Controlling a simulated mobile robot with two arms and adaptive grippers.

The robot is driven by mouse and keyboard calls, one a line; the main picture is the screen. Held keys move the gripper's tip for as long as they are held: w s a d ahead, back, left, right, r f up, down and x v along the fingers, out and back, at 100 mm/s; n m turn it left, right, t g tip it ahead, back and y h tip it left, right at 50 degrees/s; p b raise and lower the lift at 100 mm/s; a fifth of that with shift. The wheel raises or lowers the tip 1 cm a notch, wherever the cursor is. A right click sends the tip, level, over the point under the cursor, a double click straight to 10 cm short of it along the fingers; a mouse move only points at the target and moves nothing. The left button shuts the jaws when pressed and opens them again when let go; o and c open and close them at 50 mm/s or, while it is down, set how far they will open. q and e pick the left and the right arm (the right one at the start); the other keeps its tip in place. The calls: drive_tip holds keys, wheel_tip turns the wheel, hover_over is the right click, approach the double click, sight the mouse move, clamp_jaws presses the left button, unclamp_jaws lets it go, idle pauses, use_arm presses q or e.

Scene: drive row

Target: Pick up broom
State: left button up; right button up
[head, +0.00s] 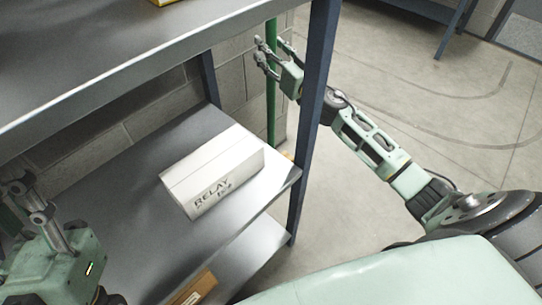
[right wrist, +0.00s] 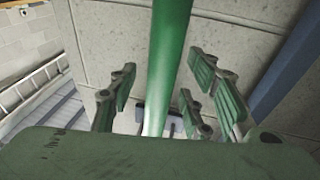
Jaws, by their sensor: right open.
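The broom's green handle (head: 271,95) stands upright against the block wall, just behind the shelf's blue post in the head view. My right gripper (head: 268,56) is at its upper part, with its fingers open. In the right wrist view the handle (right wrist: 170,60) runs between the spread fingers of the right gripper (right wrist: 156,88), with gaps showing on both sides. A dark piece (right wrist: 157,112) at the handle's far end may be the broom head; it is partly hidden. My left gripper (head: 28,205) is at the lower left of the head view, partly cut off, and its opening is unclear.
A grey metal shelf (head: 130,190) with blue posts (head: 316,90) stands between my body and the handle. A white box (head: 213,172) marked RELAY lies on it, with a brown box (head: 193,288) lower down. Open concrete floor (head: 440,100) lies to the right.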

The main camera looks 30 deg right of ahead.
drive_tip(key=shift+w, duration=0.2)
drive_tip(key=shift+c, duration=0.4)
clamp_jaws()
drive_tip(key=shift+r, duration=0.2)
idle(0.3)
